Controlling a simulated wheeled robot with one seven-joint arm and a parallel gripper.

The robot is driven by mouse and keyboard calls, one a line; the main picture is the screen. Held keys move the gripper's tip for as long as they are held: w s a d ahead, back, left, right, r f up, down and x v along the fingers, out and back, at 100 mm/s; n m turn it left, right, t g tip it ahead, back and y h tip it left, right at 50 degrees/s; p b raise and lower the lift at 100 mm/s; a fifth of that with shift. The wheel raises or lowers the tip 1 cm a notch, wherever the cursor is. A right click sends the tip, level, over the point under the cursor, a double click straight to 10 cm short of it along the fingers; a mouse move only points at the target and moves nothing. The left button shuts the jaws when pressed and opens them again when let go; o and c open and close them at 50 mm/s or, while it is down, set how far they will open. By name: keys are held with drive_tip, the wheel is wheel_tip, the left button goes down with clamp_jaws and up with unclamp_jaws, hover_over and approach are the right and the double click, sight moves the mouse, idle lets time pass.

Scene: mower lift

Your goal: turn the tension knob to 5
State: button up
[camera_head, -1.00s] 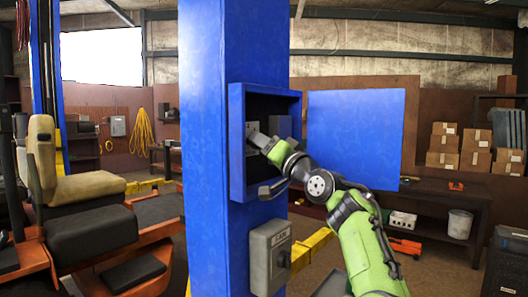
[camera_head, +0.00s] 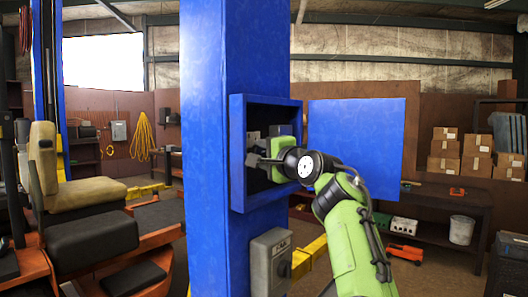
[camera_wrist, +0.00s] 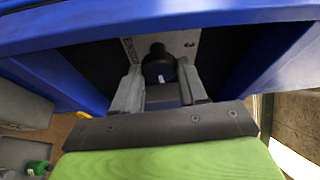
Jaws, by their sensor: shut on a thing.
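The tension knob (camera_wrist: 158,66) is a dark round knob on a light grey plate (camera_wrist: 184,42) inside the blue box, seen in the wrist view. My gripper (camera_wrist: 158,80) has its two grey fingers on either side of the knob and is shut on it. A small white mark shows low on the knob; I cannot read its setting. In the head view my gripper (camera_head: 256,158) reaches into the open blue box (camera_head: 237,165) on the blue post, and the knob is hidden there.
The box's blue door (camera_head: 356,140) stands open to the right, close to my arm. A grey switch box (camera_head: 270,262) sits on the post below. An orange mower (camera_head: 150,262) with a tan seat stands at left. A workbench (camera_head: 450,198) and cardboard boxes (camera_head: 446,148) are behind.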

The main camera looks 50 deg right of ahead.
drive_tip(key=shift+m, duration=0.5)
drive_tip(key=o, duration=1)
drive_tip(key=b+v, duration=0.8)
drive_tip(key=v, duration=0.7)
drive_tip(key=shift+s+r, duration=0.2)
drive_tip(key=shift+s, duration=0.15)
drive_tip(key=shift+w+a, duration=0.1)
